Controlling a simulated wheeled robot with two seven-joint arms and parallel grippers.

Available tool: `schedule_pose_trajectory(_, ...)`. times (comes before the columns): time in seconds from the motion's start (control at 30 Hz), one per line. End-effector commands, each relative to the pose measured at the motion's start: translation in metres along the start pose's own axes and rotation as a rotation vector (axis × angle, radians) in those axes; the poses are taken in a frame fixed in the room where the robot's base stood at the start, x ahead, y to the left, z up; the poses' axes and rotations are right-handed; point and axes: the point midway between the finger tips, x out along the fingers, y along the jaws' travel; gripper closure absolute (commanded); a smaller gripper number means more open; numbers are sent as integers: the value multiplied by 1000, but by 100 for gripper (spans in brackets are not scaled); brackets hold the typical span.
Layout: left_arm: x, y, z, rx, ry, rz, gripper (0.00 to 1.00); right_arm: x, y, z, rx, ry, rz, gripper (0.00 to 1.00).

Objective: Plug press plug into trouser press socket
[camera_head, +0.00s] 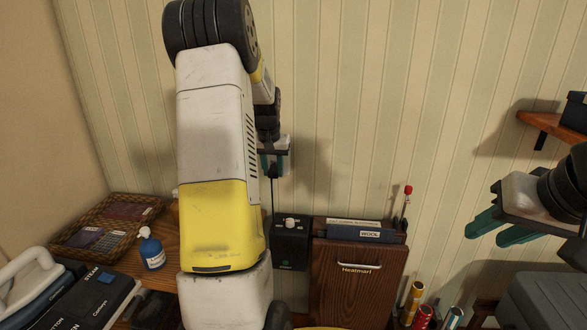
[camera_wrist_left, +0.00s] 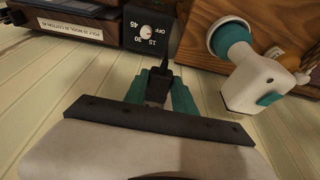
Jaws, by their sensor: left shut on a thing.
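My left gripper (camera_head: 273,168) is in front of the striped wall, partly hidden by my own arm. In the left wrist view its teal fingers (camera_wrist_left: 160,92) are shut on a black plug (camera_wrist_left: 157,86), with a dark cord running from it toward the control box. The wooden trouser press (camera_head: 357,285) stands below and to the right in the head view. The black control box (camera_head: 291,242) with a dial (camera_wrist_left: 150,28) is beside it, below the gripper. I cannot make out a socket opening. My right gripper (camera_head: 505,230) is open and empty at the right.
A blue bottle (camera_head: 152,250), a wicker tray (camera_head: 112,214) and dark boxes (camera_head: 88,300) are on the left. A red-tipped rod (camera_head: 406,205) and several coloured tubes (camera_head: 414,300) are right of the press. A wooden shelf (camera_head: 548,125) juts out at upper right.

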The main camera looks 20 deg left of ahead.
Motion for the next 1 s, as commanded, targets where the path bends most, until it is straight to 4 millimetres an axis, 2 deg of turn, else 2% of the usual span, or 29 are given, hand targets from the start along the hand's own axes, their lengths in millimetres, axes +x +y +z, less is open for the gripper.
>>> schedule_pose_trajectory(1.0, 2, 0, -6, 0, 0, 0, 100, 0, 0, 0, 0, 0, 0, 64)
